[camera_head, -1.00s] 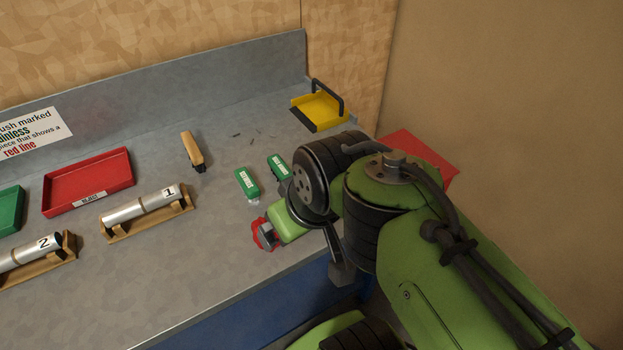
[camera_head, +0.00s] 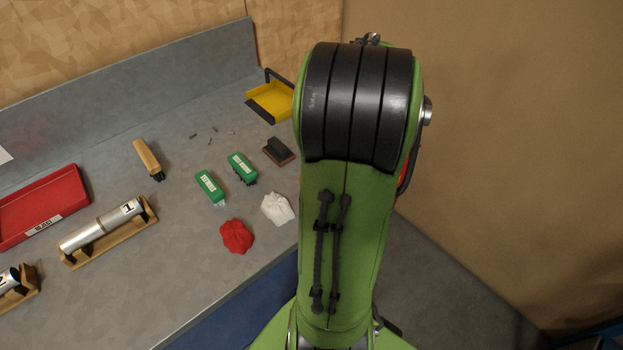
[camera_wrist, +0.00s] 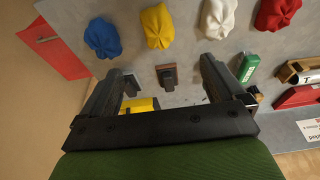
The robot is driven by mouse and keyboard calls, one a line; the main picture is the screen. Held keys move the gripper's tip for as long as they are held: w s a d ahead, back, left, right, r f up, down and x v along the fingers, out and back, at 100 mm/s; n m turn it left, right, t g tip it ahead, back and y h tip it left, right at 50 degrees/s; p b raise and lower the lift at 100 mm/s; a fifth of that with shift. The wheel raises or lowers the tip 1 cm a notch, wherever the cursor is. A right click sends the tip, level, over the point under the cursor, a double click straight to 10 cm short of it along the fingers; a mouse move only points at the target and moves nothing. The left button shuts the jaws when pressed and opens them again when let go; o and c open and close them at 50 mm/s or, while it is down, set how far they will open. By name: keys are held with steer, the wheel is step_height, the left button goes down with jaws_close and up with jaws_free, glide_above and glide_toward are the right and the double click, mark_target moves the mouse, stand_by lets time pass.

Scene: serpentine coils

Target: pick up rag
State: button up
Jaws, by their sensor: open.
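Several crumpled rags lie on the grey bench. The red rag (camera_head: 236,236) and white rag (camera_head: 277,208) show near the bench's front edge in the head view. In the wrist view a blue rag (camera_wrist: 102,38), a yellow rag (camera_wrist: 157,27), the white rag (camera_wrist: 216,18) and the red rag (camera_wrist: 277,13) run along the top. My gripper (camera_wrist: 164,68) is open and empty, its two fingers apart, with the rags beyond the fingertips. In the head view my arm hides the gripper and the blue and yellow rags.
Two green brushes (camera_head: 210,187) (camera_head: 242,167), a dark block (camera_head: 279,150), a wooden-handled brush (camera_head: 148,158) and a yellow dustpan (camera_head: 270,100) stand behind the rags. Metal tubes on wooden stands (camera_head: 108,236) and a red tray (camera_head: 44,207) are left. Bare bench lies left of the red rag.

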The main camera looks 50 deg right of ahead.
steer(key=b+x, duration=0.1)
steer(key=x, duration=0.6)
steer(key=b+x, duration=0.2)
steer(key=x, duration=0.6)
steer(key=shift+s, duration=0.2)
steer(key=shift+c, duration=0.2)
steer(key=c, duration=1.1)
step_height(320, 180, up, 10)
steer(key=shift+r+p, duration=0.1)
steer(key=shift+p, duration=1.1)
steer(key=o, duration=0.4)
steer(key=shift+c, duration=1.4)
